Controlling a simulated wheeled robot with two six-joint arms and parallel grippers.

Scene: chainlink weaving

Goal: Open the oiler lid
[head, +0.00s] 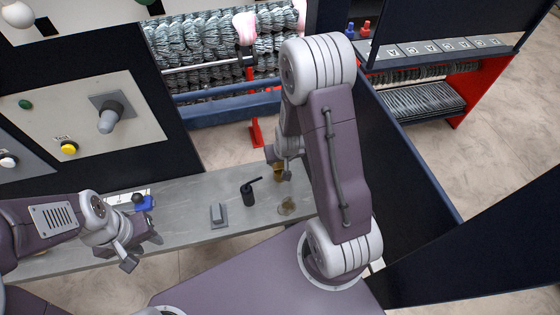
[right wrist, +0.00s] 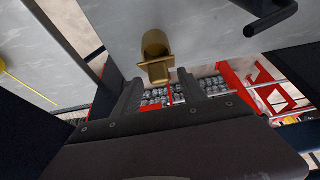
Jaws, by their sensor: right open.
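A small brass oiler-like piece (right wrist: 156,48), with a rounded body and a flat flap at its lower end, shows in the right wrist view. It also shows in the head view (head: 279,172), partly hidden by my right gripper. My right gripper (right wrist: 158,88) is open, its dark fingers just short of the brass piece, with nothing clearly between them. In the head view my right arm hides much of that gripper. My left gripper (head: 142,251) is open and empty at the table's left part.
A grey table (head: 185,203) carries a grey bracket (head: 218,216), a small brownish piece (head: 286,207) and a blue object (head: 145,203) near my left gripper. A panel with a grey knob (head: 110,118) and a yellow button (head: 69,148) rises behind. Machinery stands behind the table.

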